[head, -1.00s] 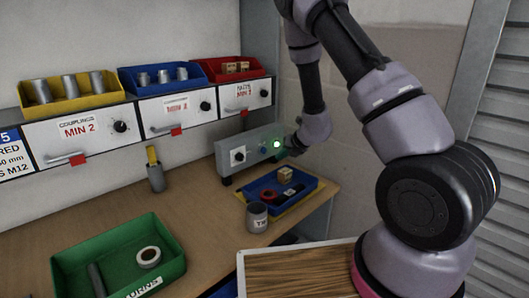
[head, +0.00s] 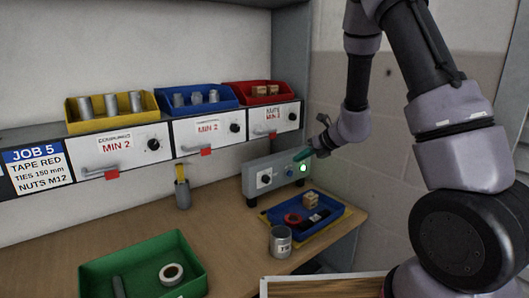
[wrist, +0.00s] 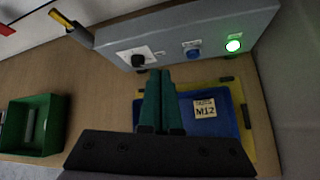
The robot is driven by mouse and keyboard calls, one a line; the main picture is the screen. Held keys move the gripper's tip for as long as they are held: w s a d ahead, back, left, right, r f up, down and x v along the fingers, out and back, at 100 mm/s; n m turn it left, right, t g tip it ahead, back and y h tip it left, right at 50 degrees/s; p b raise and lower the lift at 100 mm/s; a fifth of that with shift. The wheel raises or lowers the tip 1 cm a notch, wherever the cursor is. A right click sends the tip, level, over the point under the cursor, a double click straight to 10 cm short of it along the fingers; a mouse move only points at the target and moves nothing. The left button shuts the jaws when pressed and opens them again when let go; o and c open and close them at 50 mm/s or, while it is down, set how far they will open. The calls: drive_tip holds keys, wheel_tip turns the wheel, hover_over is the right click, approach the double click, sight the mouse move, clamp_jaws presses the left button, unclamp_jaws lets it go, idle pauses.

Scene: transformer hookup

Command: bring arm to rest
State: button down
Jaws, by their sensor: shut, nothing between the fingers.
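My gripper (head: 303,154) is shut and empty, with teal fingers. In the head view its fingertips appear near the top right of a grey control box (head: 266,186). In the wrist view the shut fingers (wrist: 159,82) point toward the front of this box (wrist: 190,30); I cannot tell whether they touch it. The box has a black knob, a blue button (wrist: 192,48) and a lit green lamp (head: 303,168). My arm reaches in from the right, bent at the elbow.
A blue tray (head: 334,229) holds a red ring, a dark item and a small M12 box (wrist: 205,111). A grey tin (head: 280,242) stands beside it. A green bin (head: 110,270) holds a tape roll. Coloured bins line the shelf above drawers (head: 209,127).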

drive_tip(key=s+r+n+g+y, duration=0.1)
drive_tip(key=s+r+n, duration=0.6)
drive_tip(key=r, duration=0.2)
drive_tip(key=s+r+n+g+y, duration=0.1)
drive_tip(key=s+r+n, duration=0.6)
drive_tip(key=r, duration=0.3)
drive_tip(key=s+d+r+n+t+h, duration=0.1)
drive_tip(key=s+d+r+n+h, duration=0.2)
drive_tip(key=s+d+n, duration=0.2)
drive_tip(key=s+d+r+n+t+h, duration=0.1)
drive_tip(key=s+d+r+n+h, duration=0.3)
drive_tip(key=s+n, duration=0.4)
drive_tip(key=shift+s+d+n, duration=0.4)
drive_tip(key=shift+s+d, duration=0.3)
drive_tip(key=shift+s, duration=0.25)
drive_tip(key=shift+r, duration=0.1)
